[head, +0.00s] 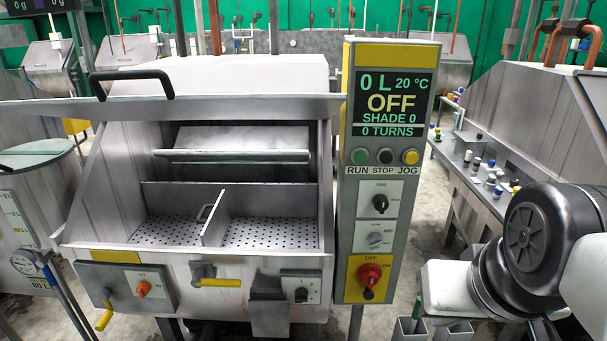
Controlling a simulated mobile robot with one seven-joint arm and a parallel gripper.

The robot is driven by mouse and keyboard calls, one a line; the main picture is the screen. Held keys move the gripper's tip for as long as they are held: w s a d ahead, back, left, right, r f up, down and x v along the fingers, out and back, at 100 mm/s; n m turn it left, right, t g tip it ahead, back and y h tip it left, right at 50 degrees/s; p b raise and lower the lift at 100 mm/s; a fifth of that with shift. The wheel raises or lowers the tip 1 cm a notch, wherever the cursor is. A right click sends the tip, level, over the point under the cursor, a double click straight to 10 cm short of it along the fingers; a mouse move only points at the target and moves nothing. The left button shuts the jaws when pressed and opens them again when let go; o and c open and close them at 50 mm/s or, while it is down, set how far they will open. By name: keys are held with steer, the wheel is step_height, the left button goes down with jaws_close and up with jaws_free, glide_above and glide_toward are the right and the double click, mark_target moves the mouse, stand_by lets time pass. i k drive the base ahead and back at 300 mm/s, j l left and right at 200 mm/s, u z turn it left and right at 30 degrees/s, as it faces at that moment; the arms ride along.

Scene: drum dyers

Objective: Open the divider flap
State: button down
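The divider flap (215,224) appears to be the thin metal plate standing upright across the perforated tray (268,232) in the open front of the dyeing machine. It has a small dark handle (205,212) on its left face. It parts the tray into a left and a right section. My gripper is not in view; only links of my arm show at the lower right, well to the right of the flap and beyond the control column.
The drum (240,138) shows behind the tray. The raised lid (220,78) has a black handle. A control column (389,170), its display reading OFF, stands right of the opening. Yellow-handled valves (228,282) stick out below. A bottle-covered bench (470,178) is at right.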

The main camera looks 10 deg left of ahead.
mark_target(212, 234)
steer(key=k+j+z, duration=0.1)
steer(key=k+j, duration=0.5)
steer(key=k, duration=0.15)
steer(key=j, duration=0.45)
steer(key=k+j, duration=0.15)
steer(key=j, duration=0.3)
steer(key=j+z, duration=0.1)
steer(key=j, duration=0.35)
steer(key=k+j, duration=0.15)
steer(key=j, duration=0.7)
steer(key=k+j+z, duration=0.15)
steer(key=j, duration=1)
steer(key=i+j, duration=0.15)
steer(key=j, duration=0.2)
steer(key=i+j, duration=0.15)
steer(key=j, duration=0.25)
steer(key=i+j, duration=0.15)
steer(key=j, duration=0.2)
steer(key=i+j+z, duration=0.1)
steer(key=i+j, duration=0.4)
steer(key=i, duration=0.45)
